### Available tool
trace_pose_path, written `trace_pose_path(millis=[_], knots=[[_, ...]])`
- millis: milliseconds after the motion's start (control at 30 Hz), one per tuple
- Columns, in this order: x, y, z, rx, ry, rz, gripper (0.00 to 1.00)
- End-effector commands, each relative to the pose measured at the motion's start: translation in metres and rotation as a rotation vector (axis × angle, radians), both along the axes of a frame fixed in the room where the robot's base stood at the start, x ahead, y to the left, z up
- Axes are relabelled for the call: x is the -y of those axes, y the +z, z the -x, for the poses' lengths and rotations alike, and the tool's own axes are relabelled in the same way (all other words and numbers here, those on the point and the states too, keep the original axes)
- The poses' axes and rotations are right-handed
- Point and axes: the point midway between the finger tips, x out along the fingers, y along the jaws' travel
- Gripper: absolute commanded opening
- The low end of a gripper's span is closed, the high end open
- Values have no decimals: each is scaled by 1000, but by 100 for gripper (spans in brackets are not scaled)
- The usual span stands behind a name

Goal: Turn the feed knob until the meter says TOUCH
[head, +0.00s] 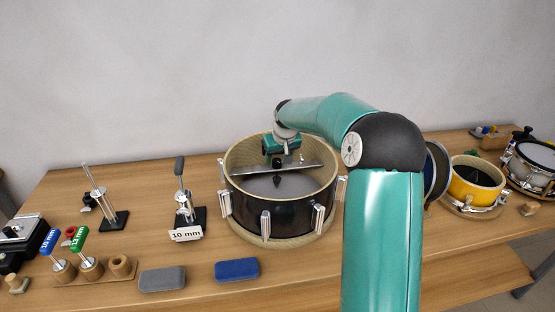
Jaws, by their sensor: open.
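My gripper (281,150) hangs over the black drum (248,205), pointing down into its open top. It is open, with nothing seen between its fingers, which are small and partly hidden. A flat metal bar (305,167) spans the drum just below the gripper. A small dark cone-shaped piece (278,181) shows inside the drum under the bar. I cannot make out the feed knob; the gripper may hide it. A black device (22,236) is cut off at the left edge. No meter reading can be read.
Blue and green tagged tools (78,238) sit in a wooden holder. Grey (162,279) and blue pads (237,269) lie in front. A yellow drum (474,183) is at right.

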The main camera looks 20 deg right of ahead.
Motion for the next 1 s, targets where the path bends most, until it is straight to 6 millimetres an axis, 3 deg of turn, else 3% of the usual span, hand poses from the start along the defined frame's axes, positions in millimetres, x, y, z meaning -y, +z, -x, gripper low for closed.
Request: trace_pose_path(millis=[200, 467, 700, 1000], knots=[[-1, -17, -7, 0, -1, 0, 52], [-1, -18, -8, 0, -1, 0, 52], [-1, -18, -7, 0, -1, 0, 7], [-1, -17, -7, 0, -30, 1, 7]])
